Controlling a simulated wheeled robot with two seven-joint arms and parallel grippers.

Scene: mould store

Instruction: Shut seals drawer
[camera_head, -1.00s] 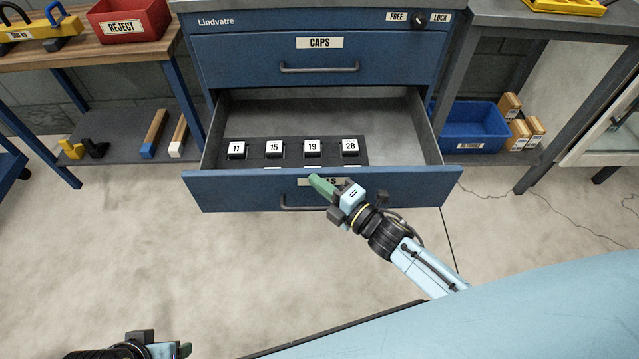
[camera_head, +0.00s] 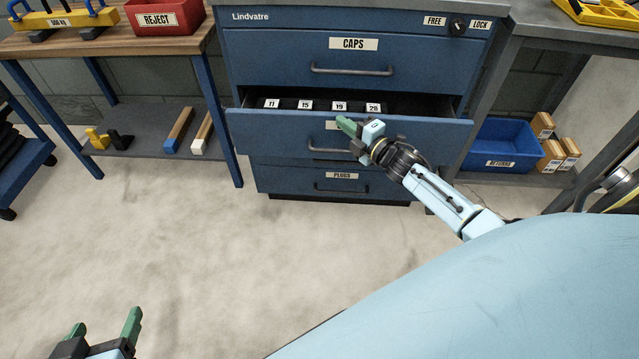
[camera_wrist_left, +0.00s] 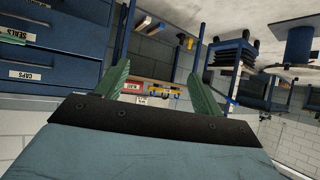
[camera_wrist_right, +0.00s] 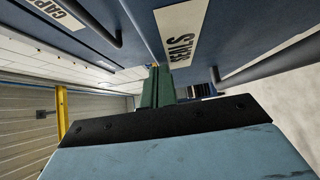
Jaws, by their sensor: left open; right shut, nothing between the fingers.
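The seals drawer (camera_head: 270,130) of the blue cabinet is partly open, below the drawer labelled CAPS (camera_head: 390,53). Its label reads SEALS in the right wrist view (camera_wrist_right: 181,42); in the head view my right gripper mostly covers it. Inside sit several black blocks tagged 11, 15, 19 and 28 (camera_head: 373,107). My right gripper (camera_head: 345,125) is shut and empty, its green fingertips at the drawer front, apparently touching it. My left gripper (camera_head: 104,328) is open and empty, low at the left, far from the cabinet.
A drawer labelled PLUGS (camera_head: 342,175) is shut below. A wooden bench with a red REJECT bin (camera_head: 165,18) stands left. A blue bin (camera_head: 500,147) and small boxes sit on a low shelf at right. The floor in front is clear.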

